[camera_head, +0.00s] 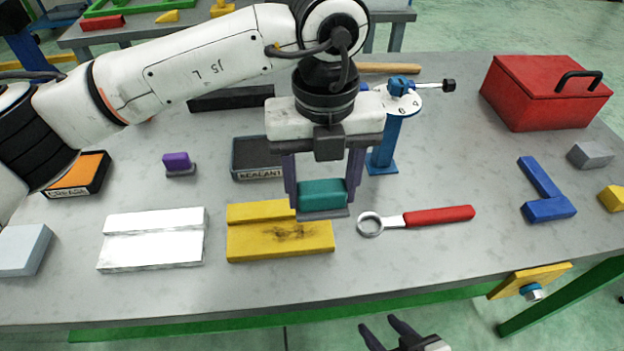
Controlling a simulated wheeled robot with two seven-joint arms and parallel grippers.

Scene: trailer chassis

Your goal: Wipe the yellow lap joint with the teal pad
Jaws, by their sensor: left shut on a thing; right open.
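The yellow lap joint (258,243) lies on the grey table in front of me, with a dark smudge on its right half. My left gripper (322,195) points down and is shut on the teal pad (322,194), which has a grey underside. The pad is over or just behind the right back end of the yellow lap joint; I cannot tell whether they touch. My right gripper (388,332) is open and empty, low at the front edge of the view, off the table.
A white lap joint (153,240) lies to the left. A purple pad (178,163) and a sealant tray (248,174) are behind. A red-handled wrench (425,217) lies right of the yellow joint, with a blue stand (385,150) behind it. A red toolbox (530,95) stands at back right.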

